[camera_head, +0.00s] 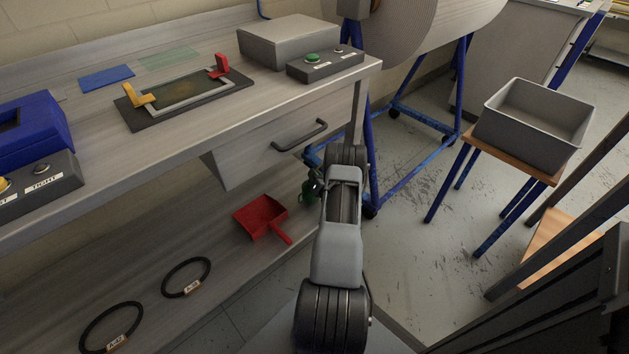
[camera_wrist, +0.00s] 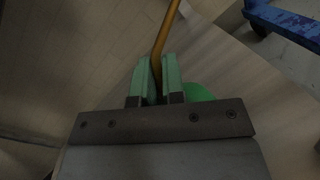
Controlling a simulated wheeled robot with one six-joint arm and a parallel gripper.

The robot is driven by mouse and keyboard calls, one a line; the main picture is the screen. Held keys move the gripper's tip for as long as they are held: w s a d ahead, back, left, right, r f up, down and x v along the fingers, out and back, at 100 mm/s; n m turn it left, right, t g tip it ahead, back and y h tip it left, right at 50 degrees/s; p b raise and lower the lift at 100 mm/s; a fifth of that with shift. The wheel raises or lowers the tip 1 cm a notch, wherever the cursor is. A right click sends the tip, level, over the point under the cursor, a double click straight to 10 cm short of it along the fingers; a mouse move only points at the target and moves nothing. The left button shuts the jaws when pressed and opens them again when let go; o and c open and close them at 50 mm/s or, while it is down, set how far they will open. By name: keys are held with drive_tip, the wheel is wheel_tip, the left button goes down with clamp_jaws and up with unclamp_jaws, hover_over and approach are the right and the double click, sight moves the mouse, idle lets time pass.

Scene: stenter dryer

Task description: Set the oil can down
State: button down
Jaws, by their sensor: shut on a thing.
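The oil can (camera_head: 308,191) is green and shows at the right end of the lower shelf in the head view, partly hidden behind my arm. In the wrist view its green body (camera_wrist: 198,92) shows beside my fingers, and its thin brass-coloured spout (camera_wrist: 165,35) runs up from between them. My gripper (camera_wrist: 155,66) is shut on the oil can. Whether the can's base touches the shelf or hangs just above it cannot be told. My fingers are mostly hidden behind the arm in the head view.
The lower shelf (camera_head: 140,250) holds a red dustpan (camera_head: 262,216) left of the can and two black belt loops (camera_head: 187,277) farther left. Above are the bench top and a drawer (camera_head: 285,145). A blue-legged frame (camera_head: 420,170) stands right, beyond it a grey bin (camera_head: 535,122) on a stool.

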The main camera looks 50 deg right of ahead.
drive_tip(key=shift+f, duration=0.85)
drive_tip(key=shift+f+b, duration=0.2)
drive_tip(key=shift+b, duration=0.2)
drive_tip(key=c, duration=1.2)
unclamp_jaws()
drive_tip(key=shift+r, duration=0.25)
drive_tip(key=p+v, duration=0.3)
drive_tip(key=v, duration=0.9)
